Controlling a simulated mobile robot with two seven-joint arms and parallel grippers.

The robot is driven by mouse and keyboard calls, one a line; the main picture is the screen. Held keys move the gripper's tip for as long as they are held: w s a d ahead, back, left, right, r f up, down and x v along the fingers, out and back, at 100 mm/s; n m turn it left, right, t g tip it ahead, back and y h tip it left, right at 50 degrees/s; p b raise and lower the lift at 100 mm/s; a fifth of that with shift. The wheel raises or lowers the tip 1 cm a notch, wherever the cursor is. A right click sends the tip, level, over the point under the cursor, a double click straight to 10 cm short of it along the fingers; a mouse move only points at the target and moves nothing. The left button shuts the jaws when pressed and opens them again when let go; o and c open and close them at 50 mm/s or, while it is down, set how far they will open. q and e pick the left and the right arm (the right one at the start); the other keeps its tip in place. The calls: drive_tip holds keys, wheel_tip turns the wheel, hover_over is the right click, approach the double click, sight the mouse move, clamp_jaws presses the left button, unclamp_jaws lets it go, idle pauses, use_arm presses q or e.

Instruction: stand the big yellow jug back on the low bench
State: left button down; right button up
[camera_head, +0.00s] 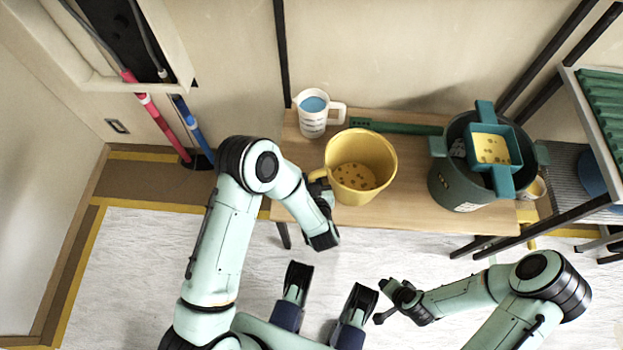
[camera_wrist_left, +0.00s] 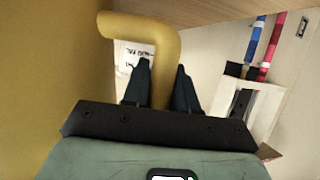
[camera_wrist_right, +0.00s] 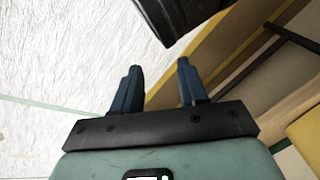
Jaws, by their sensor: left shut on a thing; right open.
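The big yellow jug (camera_head: 362,152) is over the front left part of the low wooden bench (camera_head: 415,205). It is about upright, its mouth up, with a speckled patch inside at the bottom. I cannot tell whether its base touches the bench. My left gripper (camera_head: 322,192) is at the jug's left side, shut on its handle. In the left wrist view the yellow handle (camera_wrist_left: 165,50) runs down between the fingers (camera_wrist_left: 161,85), and the jug wall (camera_wrist_left: 50,70) fills the left. My right gripper (camera_head: 381,302) is open and empty over the floor in front of the bench.
A white mug (camera_head: 311,122) with blue inside stands behind the jug, beside a green bar (camera_head: 405,128). A dark green bucket (camera_head: 455,185) holding a teal square container (camera_head: 491,146) stands at the bench's right. A shelf rack (camera_head: 570,110) is further right; poles (camera_head: 165,125) lean left.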

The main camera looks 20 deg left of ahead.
use_arm(q)
drive_tip(key=shift+f, duration=0.15)
drive_tip(key=c, duration=0.9)
unclamp_jaws()
